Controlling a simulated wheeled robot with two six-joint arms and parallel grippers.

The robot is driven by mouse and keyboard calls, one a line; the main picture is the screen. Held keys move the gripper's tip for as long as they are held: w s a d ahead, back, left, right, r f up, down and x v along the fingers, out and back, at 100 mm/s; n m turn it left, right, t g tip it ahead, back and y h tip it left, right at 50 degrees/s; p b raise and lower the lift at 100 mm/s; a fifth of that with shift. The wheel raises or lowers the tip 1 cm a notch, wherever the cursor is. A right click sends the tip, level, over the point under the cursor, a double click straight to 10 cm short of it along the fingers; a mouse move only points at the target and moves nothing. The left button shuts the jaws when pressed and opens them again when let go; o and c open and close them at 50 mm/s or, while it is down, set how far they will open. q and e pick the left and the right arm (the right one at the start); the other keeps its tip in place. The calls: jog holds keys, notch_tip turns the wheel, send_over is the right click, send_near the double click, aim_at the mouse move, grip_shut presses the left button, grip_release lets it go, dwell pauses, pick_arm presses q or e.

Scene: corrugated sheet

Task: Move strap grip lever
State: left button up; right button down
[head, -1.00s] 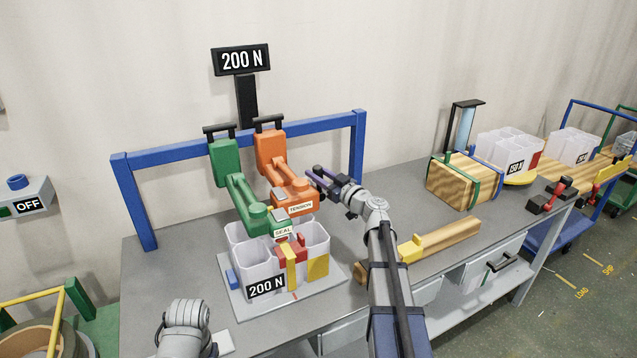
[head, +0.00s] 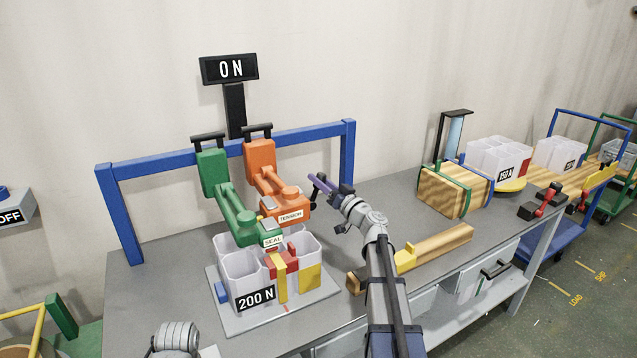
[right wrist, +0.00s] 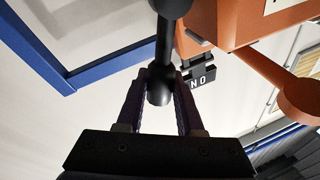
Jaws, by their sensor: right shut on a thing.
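The orange tool (head: 262,165) marked TENSION and the green tool (head: 213,182) marked SEAL hang side by side from the blue frame (head: 236,143). My right gripper (head: 318,184) is at the right side of the orange tool. In the right wrist view my right gripper (right wrist: 160,98) is shut on the black ball knob of a lever (right wrist: 162,50), whose rod runs up beside the orange body (right wrist: 235,22). In the head view the knob is too small to make out clearly. My left gripper is out of view; only a left arm link shows at the bottom edge.
A black display (head: 229,69) reads 0 N. A strapped wooden crate (head: 446,193) stands farther right.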

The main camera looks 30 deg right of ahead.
dwell(0.3)
jog(key=c, duration=0.5)
grip_release()
jog(key=shift+c, duration=0.2)
jog(key=shift+s, duration=0.1)
jog(key=b+v, duration=0.1)
jog(key=v, duration=0.6)
jog(key=shift+s+f, duration=0.2)
jog(key=shift+s, duration=0.1)
jog(key=shift+d, duration=0.15)
